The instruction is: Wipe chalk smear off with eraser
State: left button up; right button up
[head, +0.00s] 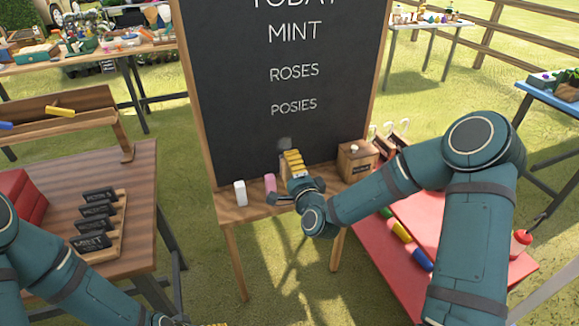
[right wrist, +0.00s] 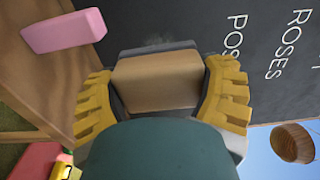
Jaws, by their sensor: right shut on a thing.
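The chalkboard (head: 290,80) stands upright with white lettering reading MINT, ROSES and POSIES. A faint grey chalk smear (head: 284,143) shows low on the board, below POSIES. My right gripper (head: 292,160) is at the board's lower part, just below the smear. In the right wrist view its yellow fingers are shut on the eraser (right wrist: 157,80), a wooden block with a grey felt side. The felt faces the board, and a pale smudge shows just beyond its edge; whether felt and board touch is hard to tell. My left gripper is barely in view at the bottom edge.
The board's wooden ledge (head: 243,208) holds a white block (head: 240,193), a pink block (head: 270,183) and a wooden box (head: 355,160). A red table (head: 430,215) is at right, a brown table (head: 140,190) with small signs at left.

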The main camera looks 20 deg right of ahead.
aim_at(289, 144)
dwell(0.4)
jog(key=shift+w+a+f, duration=0.1)
jog(key=shift+w+f, duration=0.1)
jog(key=shift+w, duration=1.55)
jog(key=shift+w+f, duration=0.15)
jog(key=shift+w, duration=1.55)
jog(key=shift+w, duration=1)
jog(key=shift+d, duration=2)
jog(key=shift+w, duration=0.1)
jog(key=shift+a, duration=0.1)
